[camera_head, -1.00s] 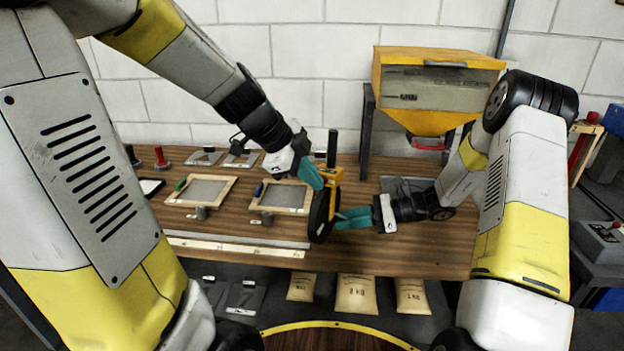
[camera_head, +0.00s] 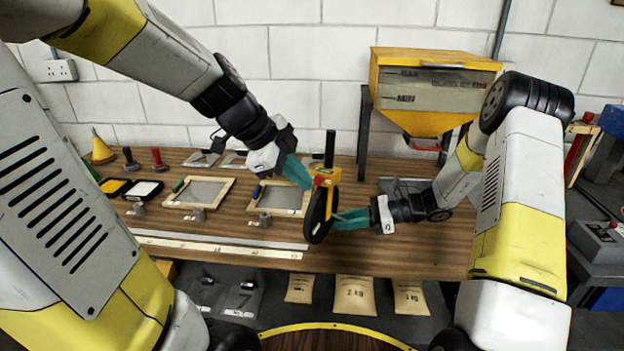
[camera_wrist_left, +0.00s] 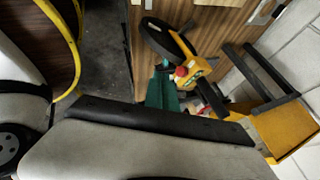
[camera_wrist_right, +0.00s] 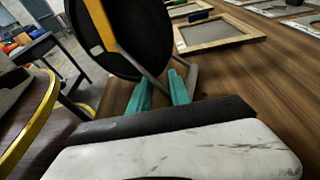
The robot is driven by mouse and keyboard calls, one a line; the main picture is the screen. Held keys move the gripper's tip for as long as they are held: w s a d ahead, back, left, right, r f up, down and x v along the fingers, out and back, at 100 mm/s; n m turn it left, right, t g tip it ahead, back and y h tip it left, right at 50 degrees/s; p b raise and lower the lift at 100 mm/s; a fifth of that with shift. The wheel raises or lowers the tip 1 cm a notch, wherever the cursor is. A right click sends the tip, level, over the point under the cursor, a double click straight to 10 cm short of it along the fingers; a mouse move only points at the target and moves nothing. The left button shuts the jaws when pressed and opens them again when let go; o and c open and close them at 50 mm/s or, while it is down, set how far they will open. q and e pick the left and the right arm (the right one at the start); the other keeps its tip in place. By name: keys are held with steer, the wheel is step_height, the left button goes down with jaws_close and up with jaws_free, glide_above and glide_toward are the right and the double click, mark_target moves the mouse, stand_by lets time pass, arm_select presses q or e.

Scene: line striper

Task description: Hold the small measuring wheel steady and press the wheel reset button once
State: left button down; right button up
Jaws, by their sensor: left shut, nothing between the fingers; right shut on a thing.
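The small measuring wheel (camera_head: 318,218) stands upright at the front of the bench. It has a black wheel, a yellow body (camera_head: 325,178) and a black post on top. A red button (camera_head: 318,181) shows on the body, also in the left wrist view (camera_wrist_left: 181,71). My right gripper (camera_head: 338,219) is shut on the measuring wheel, low on its right side. In the right wrist view its fingers (camera_wrist_right: 168,85) meet a grey bar beside the wheel. My left gripper (camera_head: 308,184) is shut and empty, its tips close to the button; I cannot tell whether they touch.
Framed stencils (camera_head: 198,192) lie left of the wheel, with a long pale rule (camera_head: 215,247) along the front edge. A yellow hopper (camera_head: 436,90) on a dark stand rises behind right. Paper bags (camera_head: 355,296) sit below the bench.

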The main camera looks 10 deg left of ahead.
arm_select(q)
steer(key=v, duration=0.7)
steer(key=shift+a+r, duration=0.2)
steer(key=shift+r, duration=0.05)
arm_select(e)
jaws_close()
arm_select(q)
steer(key=shift+s, duration=0.1)
arm_select(e)
steer(key=o, duration=1)
jaws_free()
steer(key=shift+o, duration=0.2)
